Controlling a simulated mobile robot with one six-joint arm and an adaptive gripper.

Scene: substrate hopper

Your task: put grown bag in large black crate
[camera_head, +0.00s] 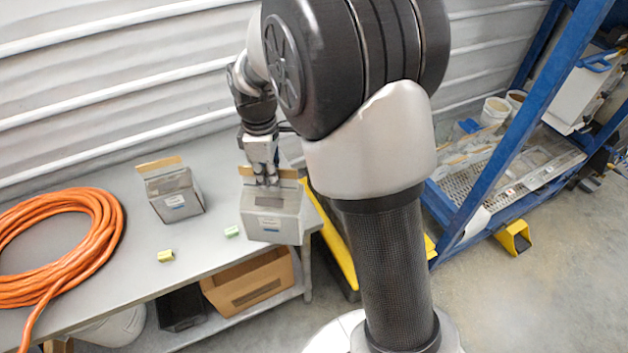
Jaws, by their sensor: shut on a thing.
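A grey bag (272,222) with a tan top edge and a small label is near the right end of the grey table (110,275). My gripper (266,182) comes down from above and is shut on the top of this bag. I cannot tell whether its base touches the table. A second similar grey bag (175,201) stands upright on the table to the left. A black container (181,308) sits on the shelf below the table. I cannot tell whether it is the large black crate; my arm hides much of the area right of the table.
A coiled orange hose (105,222) lies on the table's left. Two small blocks, one yellow (166,256) and one green (231,231), lie near its front. A cardboard box (250,283) is below. A blue rack (535,105) with white buckets (495,110) stands at right.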

